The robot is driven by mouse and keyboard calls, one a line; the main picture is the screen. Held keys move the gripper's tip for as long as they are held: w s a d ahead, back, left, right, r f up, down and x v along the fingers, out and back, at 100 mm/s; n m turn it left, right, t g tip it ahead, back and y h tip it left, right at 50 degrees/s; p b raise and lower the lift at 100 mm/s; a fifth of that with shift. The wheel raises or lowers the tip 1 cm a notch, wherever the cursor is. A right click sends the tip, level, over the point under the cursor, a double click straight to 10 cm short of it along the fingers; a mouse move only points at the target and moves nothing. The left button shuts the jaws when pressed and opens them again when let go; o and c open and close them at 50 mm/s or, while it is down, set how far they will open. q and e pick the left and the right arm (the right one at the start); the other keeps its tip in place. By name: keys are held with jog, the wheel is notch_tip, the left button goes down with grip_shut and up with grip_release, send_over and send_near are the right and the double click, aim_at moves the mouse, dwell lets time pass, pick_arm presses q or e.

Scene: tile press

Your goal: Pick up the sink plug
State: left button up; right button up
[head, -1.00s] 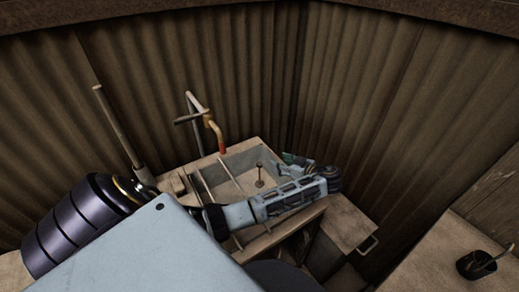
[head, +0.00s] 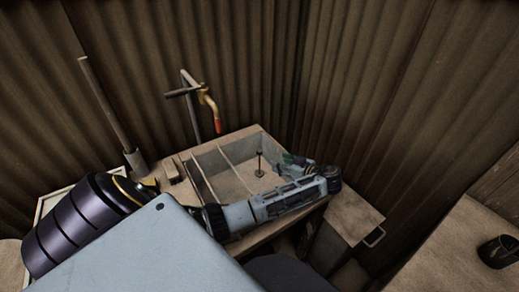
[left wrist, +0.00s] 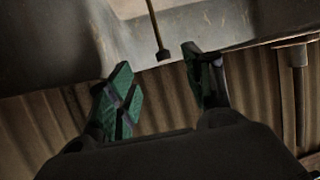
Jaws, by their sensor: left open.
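The sink plug (head: 259,170) stands upright in the pale sink basin (head: 225,161), with a thin stem, a small knob on top and a round base. My left gripper (head: 291,161) is open, just to the right of the plug in the head view, and apart from it. In the left wrist view, the stem and dark knob of the plug (left wrist: 162,54) show between the green pads of my left gripper (left wrist: 158,62), near their tips. The pads do not appear to touch it. The plug's base is not clear there. My right gripper is not in view.
A tap (head: 208,103) with a red tip rises behind the sink. Thin rods cross the sink's left part. A wooden pole (head: 106,105) stands at the left. A dark cup (head: 497,252) is on the right counter (head: 440,245). Corrugated walls close in behind.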

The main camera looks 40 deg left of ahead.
pick_arm(q)
jog(key=shift+f, duration=0.4)
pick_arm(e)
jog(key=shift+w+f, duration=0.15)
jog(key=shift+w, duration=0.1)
pick_arm(q)
jog(key=shift+a, duration=0.15)
jog(key=x, duration=0.8)
jog(key=shift+b, duration=0.45)
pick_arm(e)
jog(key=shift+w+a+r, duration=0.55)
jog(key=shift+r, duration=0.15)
pick_arm(q)
jog(key=shift+w+a+f, duration=0.1)
jog(key=shift+a, duration=0.15)
